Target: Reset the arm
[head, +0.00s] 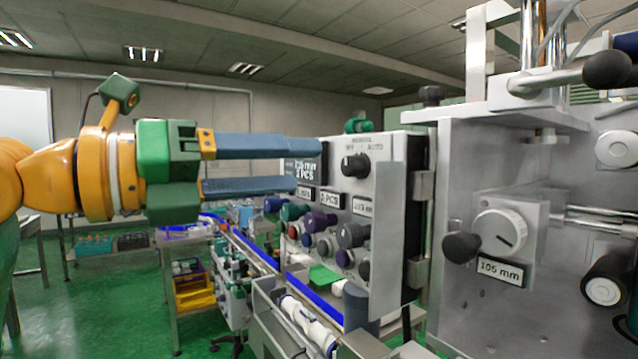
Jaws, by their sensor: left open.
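My left arm comes in from the left, orange and green. My left gripper (306,166) has two long blue-grey fingers, one above the other, pointing right with a wide gap between them. It is open, with nothing seen between the fingers. The fingertips are in front of, or close to, the left part of a grey control panel (386,180) with a black selector knob (355,165); I cannot tell whether they touch it. The upper finger hides part of a dark display (307,172). My right gripper is not in view.
A large metal machine (455,180) with a white dial (500,232) and a "105 mm" label (499,268) fills the right. Several coloured knobs (320,222) sit low on the panel. A conveyor (255,250) runs below. The green floor (110,300) is open at lower left.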

